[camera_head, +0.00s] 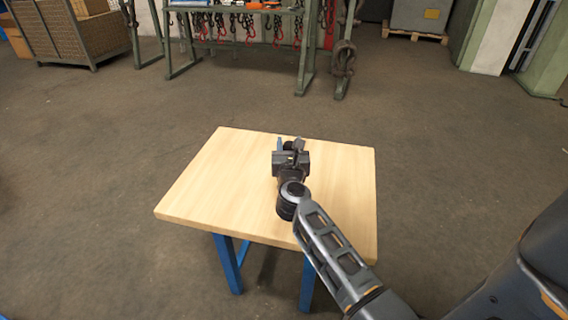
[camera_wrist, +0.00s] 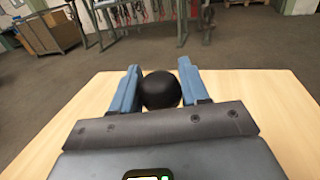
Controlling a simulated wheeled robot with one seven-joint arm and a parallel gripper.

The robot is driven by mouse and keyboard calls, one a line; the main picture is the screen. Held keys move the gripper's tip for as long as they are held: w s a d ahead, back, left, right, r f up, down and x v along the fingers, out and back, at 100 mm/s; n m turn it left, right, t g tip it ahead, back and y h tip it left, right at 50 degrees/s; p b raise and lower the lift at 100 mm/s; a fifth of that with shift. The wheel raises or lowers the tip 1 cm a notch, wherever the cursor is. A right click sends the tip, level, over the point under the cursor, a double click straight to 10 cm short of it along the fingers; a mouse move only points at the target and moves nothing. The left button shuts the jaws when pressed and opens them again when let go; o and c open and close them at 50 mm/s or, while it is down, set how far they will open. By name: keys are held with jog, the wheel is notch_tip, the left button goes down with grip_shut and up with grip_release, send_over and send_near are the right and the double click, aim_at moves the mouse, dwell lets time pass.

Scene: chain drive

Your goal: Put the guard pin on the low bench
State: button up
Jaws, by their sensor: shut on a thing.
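The low bench (camera_head: 215,180) has a pale wooden top and blue legs, and its top also fills much of the wrist view (camera_wrist: 262,92). My gripper (camera_head: 288,143) is over the far middle part of the bench top. In the wrist view, the two blue fingers of my gripper (camera_wrist: 160,72) are shut on the guard pin (camera_wrist: 160,90), which shows as a black rounded end between them. The rest of the pin is hidden, and I cannot tell whether it touches the top.
The bench top is otherwise bare, with free room on its left and right. A green rack (camera_head: 300,50) with hanging chains and hooks stands behind, across open floor. A mesh crate (camera_head: 75,40) is at the far left.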

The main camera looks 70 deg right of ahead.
jog(key=shift+w+d+f, duration=0.1)
jog(key=shift+w+f, duration=0.4)
jog(key=shift+w, duration=0.3)
jog(key=shift+f+b, duration=1.15)
jog(key=shift+f, duration=0.85)
jog(key=shift+f, duration=0.15)
jog(key=o, duration=1.2)
